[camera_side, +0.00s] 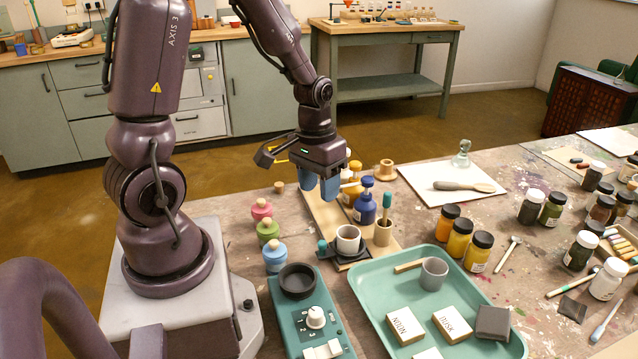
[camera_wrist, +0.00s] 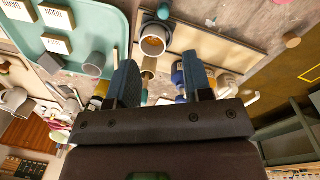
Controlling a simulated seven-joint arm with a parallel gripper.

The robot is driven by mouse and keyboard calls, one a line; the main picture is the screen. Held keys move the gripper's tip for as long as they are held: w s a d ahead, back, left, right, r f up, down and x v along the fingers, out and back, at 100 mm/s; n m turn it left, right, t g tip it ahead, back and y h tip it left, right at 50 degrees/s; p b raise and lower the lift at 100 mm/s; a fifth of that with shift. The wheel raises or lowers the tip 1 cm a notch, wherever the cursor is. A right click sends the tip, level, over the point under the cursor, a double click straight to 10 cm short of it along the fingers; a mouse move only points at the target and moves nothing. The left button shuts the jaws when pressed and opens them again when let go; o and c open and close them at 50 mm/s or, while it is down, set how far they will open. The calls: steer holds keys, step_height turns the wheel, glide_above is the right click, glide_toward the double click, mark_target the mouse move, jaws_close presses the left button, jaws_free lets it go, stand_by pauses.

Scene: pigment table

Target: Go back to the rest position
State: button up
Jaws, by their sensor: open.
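My gripper (camera_side: 319,188) hangs above the wooden board (camera_side: 322,212) near the back of the pigment table, with its blue fingers pointing down. In the wrist view the two fingers (camera_wrist: 164,85) stand apart with nothing held between them. Below and around them are a white cup (camera_side: 348,239) on a dark stand, a blue bottle (camera_side: 365,205) and a tan holder with a teal-handled tool (camera_side: 384,220). The gripper overlaps the blue bottle's neighbours in the side view, and I cannot tell exactly how far above them it is.
A green tray (camera_side: 372,290) holds a grey cup (camera_side: 433,273) and labelled blocks. A teal device with a knob (camera_side: 315,317) stands before my base. Pink, green and blue small bottles (camera_side: 275,256) stand left of the board. Several jars crowd the right side. The air above the table looks clear.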

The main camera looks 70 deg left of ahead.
steer(key=s+d+r+m+t, duration=0.2)
steer(key=d+r, duration=0.3)
steer(key=r, duration=0.4)
steer(key=s+d+r+m+t+y, duration=0.1)
steer(key=s+d+r+m+t, duration=0.2)
steer(key=d+r, duration=0.3)
steer(key=v, duration=0.3)
steer(key=shift+r, duration=0.35)
